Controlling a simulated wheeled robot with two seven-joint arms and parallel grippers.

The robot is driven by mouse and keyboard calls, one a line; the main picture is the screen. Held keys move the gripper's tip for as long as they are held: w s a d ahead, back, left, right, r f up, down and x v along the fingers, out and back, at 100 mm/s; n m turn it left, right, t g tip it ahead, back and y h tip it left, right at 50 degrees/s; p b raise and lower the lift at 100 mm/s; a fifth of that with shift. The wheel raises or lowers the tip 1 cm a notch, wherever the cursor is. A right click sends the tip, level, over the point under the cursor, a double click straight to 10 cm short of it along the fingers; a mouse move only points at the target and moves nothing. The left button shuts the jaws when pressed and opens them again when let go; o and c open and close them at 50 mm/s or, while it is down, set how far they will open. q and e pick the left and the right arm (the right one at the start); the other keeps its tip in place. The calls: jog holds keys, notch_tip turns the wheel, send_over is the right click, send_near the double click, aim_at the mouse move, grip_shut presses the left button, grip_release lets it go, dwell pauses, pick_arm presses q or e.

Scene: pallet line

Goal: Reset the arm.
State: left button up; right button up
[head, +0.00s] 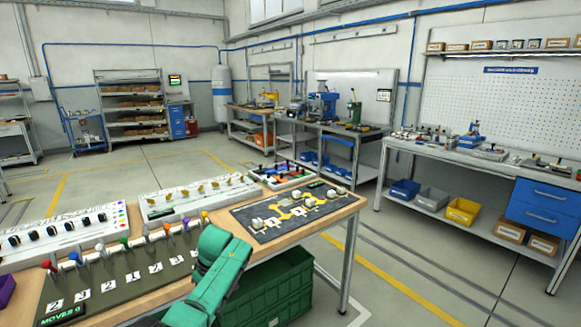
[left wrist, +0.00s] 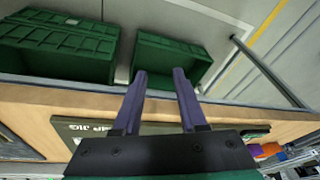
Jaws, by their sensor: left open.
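My left gripper (left wrist: 159,72) shows in the left wrist view, with two purple fingers apart and nothing between them. Its fingers point across the wooden table edge (left wrist: 60,100) toward green crates on the floor side. In the head view a green arm link of mine rises from the bottom middle, beside the wooden table (head: 345,207); no gripper fingers can be made out for sure there. My right gripper is in neither view.
The table holds a board with coloured-top levers (head: 120,280), white racks (head: 195,195) and a dark jig mat (head: 280,232). A green crate (head: 275,290) stands below. A workbench (head: 430,150) stands at the right. Floor between is clear.

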pick_arm(q)
jog(key=s+f+m+h, duration=0.1)
jog(key=s+f+m, duration=0.2)
jog(key=s+f, duration=0.5)
jog(key=s+f+m, duration=0.2)
jog(key=s+f, duration=0.2)
jog(key=f, duration=0.9)
jog(key=s+f+m+h, duration=0.1)
jog(key=s+f+m, duration=0.2)
jog(key=s+f, duration=0.5)
jog(key=s+f+m, duration=0.2)
jog(key=s+f, duration=0.2)
jog(key=s, duration=0.6)
jog(key=s+a+f+m, duration=0.1)
jog(key=s+f+m, duration=0.1)
jog(key=s+f, duration=0.3)
jog(key=s+a+f+m+h, duration=0.1)
jog(key=s+f, duration=0.3)
jog(key=s, duration=1)
jog(key=shift+s+a+f+m, duration=0.25)
jog(key=shift+s+f+m, duration=0.05)
jog(key=shift+m, duration=0.3)
